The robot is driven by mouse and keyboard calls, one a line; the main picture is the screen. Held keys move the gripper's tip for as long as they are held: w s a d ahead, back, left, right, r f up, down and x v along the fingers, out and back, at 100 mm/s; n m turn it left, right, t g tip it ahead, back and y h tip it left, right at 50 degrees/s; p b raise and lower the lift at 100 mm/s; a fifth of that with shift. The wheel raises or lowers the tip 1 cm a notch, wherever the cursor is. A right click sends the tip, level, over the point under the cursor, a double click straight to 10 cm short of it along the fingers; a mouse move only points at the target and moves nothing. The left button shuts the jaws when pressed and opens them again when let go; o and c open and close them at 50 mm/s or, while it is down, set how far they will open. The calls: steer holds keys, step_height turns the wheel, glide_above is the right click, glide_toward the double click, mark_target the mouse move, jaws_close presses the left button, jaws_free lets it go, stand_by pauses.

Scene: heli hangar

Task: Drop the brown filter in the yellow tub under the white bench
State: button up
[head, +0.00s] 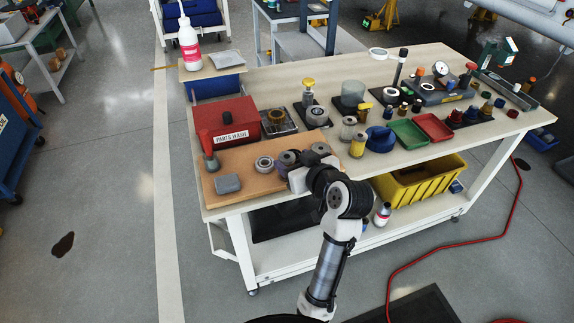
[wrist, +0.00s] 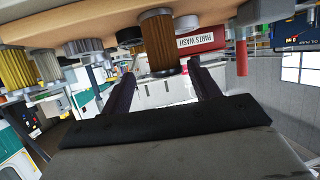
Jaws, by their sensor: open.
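The brown filter (wrist: 158,40) is a pleated cylinder standing on the bench; the wrist view is upside down. It lies ahead of and between the spread fingers of my gripper (wrist: 165,82), which is open and empty. In the head view my gripper (head: 303,164) is low over the tan board, and I cannot clearly pick out the filter among the round shapes there. The yellow tub (head: 445,187) sits under the right part of the white bench (head: 395,172), partly hidden by the bench top. Its inside is partly visible.
A bearing ring (head: 264,163), a grey block (head: 228,183) and a yellow filter (head: 357,147) stand near my gripper. The red parts-wash box (head: 230,122) is behind. A bottle (head: 382,214) stands left of the tub. A red hose (head: 440,250) crosses the floor at right.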

mark_target(286, 158)
steer(key=x, duration=0.3)
steer(key=shift+w+a+f+p, duration=0.1)
steer(key=shift+a+f+p, duration=0.1)
steer(key=shift+a+p, duration=0.3)
steer(key=shift+w+a+f, duration=0.25)
steer(key=shift+w, duration=0.25)
steer(key=c, duration=1.1)
steer(key=shift+r, duration=0.1)
